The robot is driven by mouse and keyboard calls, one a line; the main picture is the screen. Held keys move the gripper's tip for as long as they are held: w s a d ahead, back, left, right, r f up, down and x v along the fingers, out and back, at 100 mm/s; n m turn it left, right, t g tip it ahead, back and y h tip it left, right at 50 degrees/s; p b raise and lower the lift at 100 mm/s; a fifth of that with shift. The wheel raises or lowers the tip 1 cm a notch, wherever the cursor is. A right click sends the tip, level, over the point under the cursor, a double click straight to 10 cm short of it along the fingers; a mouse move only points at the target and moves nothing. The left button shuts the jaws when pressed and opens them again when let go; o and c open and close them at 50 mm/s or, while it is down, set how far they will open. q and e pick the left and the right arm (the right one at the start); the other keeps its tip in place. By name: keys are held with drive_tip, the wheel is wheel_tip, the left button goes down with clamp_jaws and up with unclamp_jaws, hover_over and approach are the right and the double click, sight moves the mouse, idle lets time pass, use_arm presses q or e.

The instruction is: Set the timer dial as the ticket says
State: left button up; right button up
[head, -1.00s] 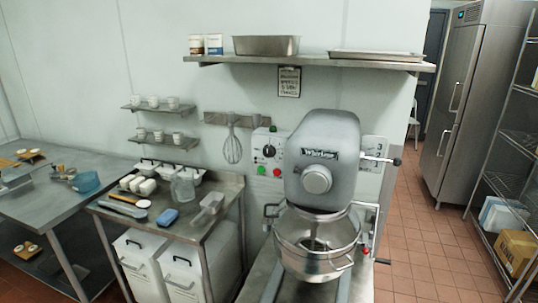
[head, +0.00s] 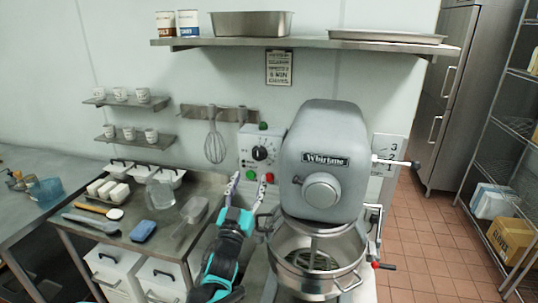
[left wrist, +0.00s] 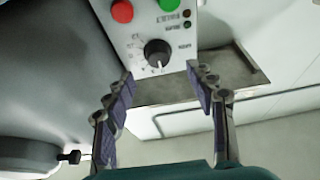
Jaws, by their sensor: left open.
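The timer dial is a black knob (head: 260,153) on the pale control panel (head: 248,142) left of the mixer head. In the left wrist view the knob (left wrist: 158,53) sits between and just beyond my fingertips, with a light pointer mark toward the picture's bottom. The scale print around it is too small to read. My left gripper (head: 249,180) is open and empty in front of the panel, its fingers apart (left wrist: 160,76) and not visibly touching the knob. The ticket (head: 279,68) hangs under the wall shelf; a line ending in "MIN" shows, but its number is unclear.
Green (head: 250,176) and red (head: 267,178) buttons sit below the dial. The grey mixer (head: 322,150) stands close on the right, its bowl (head: 318,284) below. A whisk (head: 215,147) hangs at left above a cluttered steel side table (head: 190,246).

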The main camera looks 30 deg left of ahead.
sight(258, 156)
use_arm(q)
drive_tip(key=x, duration=0.5)
drive_tip(key=b+x, duration=0.1)
drive_tip(key=x, duration=0.2)
drive_tip(key=shift+s+d+r, duration=0.1)
drive_tip(key=shift+d+r, duration=0.1)
drive_tip(key=shift+r, duration=0.1)
drive_tip(key=c, duration=1.2)
